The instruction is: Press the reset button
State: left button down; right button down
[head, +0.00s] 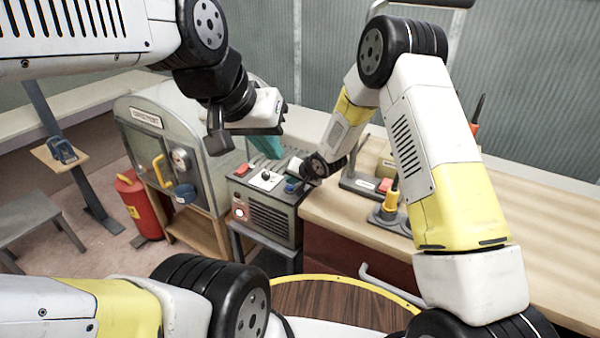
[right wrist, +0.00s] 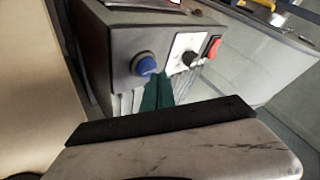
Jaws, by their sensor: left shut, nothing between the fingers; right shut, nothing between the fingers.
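A grey box-shaped unit (head: 268,225) stands on a small stand left of the wooden counter. Its top panel carries a blue round button (head: 291,187), a black knob (head: 266,176) on a white plate and a red switch (head: 244,168). In the right wrist view the blue button (right wrist: 146,65) is left of the knob (right wrist: 189,58) and red switch (right wrist: 214,47). My right gripper (right wrist: 157,76) is shut and empty, its teal fingertips close beside the blue button; contact cannot be told. My left gripper (head: 268,150) is shut and empty, above and behind the unit. No button label is readable.
A grey domed machine (head: 160,160) with gauge and yellow handle stands left of the unit. A red cylinder (head: 140,204) stands on the floor. The wooden counter (head: 480,220) at right holds a yellow-handled tool in a grey holder (head: 390,212).

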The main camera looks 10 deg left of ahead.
aim_at(292, 187)
jog(key=shift+f, duration=0.35)
dwell(0.6)
jog(key=shift+s+d+f, duration=0.15)
jog(key=shift+s+f, duration=0.1)
jog(key=shift+f, duration=0.3)
dwell(0.5)
jog(key=shift+r, duration=0.15)
jog(key=shift+w+r, duration=0.15)
jog(key=shift+r, duration=3.15)
